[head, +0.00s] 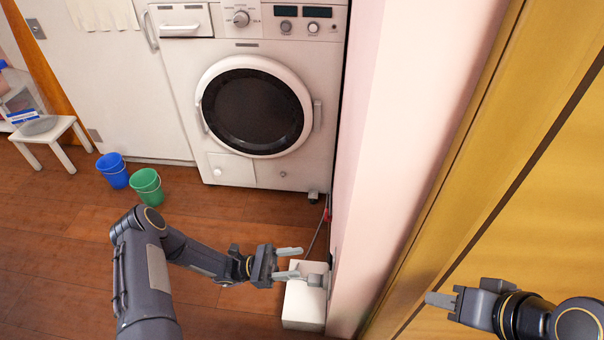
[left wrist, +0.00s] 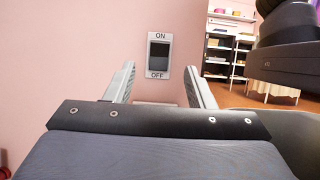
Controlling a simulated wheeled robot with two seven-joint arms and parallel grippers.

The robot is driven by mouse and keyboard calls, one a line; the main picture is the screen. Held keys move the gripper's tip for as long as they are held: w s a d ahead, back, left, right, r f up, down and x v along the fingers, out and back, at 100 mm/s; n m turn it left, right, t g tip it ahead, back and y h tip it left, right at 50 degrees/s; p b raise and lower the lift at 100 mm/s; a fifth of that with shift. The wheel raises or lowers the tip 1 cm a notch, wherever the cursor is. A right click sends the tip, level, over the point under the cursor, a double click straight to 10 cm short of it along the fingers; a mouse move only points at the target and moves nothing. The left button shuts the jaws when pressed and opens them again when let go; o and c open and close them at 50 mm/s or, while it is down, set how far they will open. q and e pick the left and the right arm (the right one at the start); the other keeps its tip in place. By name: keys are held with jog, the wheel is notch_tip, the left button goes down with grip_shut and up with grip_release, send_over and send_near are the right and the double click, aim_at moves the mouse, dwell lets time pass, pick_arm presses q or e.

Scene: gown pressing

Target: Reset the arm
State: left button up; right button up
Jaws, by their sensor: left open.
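My left gripper (head: 301,262) is open and empty, with its two fingers apart and reaching right toward the pink wall, above a white box. In the left wrist view, my left gripper (left wrist: 161,68) faces a wall switch (left wrist: 159,55) marked ON and OFF. The switch's dark rocker shows between the fingers, and the gap to the wall is hard to judge. My right gripper (head: 440,299) is at the lower right, pointing left in front of the yellow panel. Its finger spacing is unclear.
A white washing machine (head: 210,60) stands at the back. A blue bucket (head: 112,170), a green bucket (head: 147,186) and a white stool (head: 60,128) are at the left. The white box (head: 303,311) sits by the pink wall (head: 385,130). The wooden floor (head: 60,250) is clear at lower left.

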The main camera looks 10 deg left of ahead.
pick_arm(q)
jog(key=s+a+r+m+g+y, duration=0.25)
jog(key=r+m+y, duration=0.25)
jog(key=r, duration=0.3)
jog(key=s+a+r+m+g+y, duration=0.25)
jog(key=r+m+y, duration=0.25)
jog(key=r, duration=0.3)
jog(key=s+a+r+m+t+y, duration=0.3)
jog(key=s+a+r+t+y, duration=0.1)
jog(key=s+r+t+y, duration=0.15)
jog(key=s+a+r+m+t+y, duration=0.3)
jog(key=s+a+r+t+y, duration=0.15)
jog(key=s, duration=0.25)
notch_tip(320, 180, up, 37)
jog(key=p, duration=3.7)
jog(key=shift+s+d+t+h+p, duration=0.15)
jog(key=shift+d+t+h+p, duration=0.15)
jog(key=shift+h+p, duration=0.1)
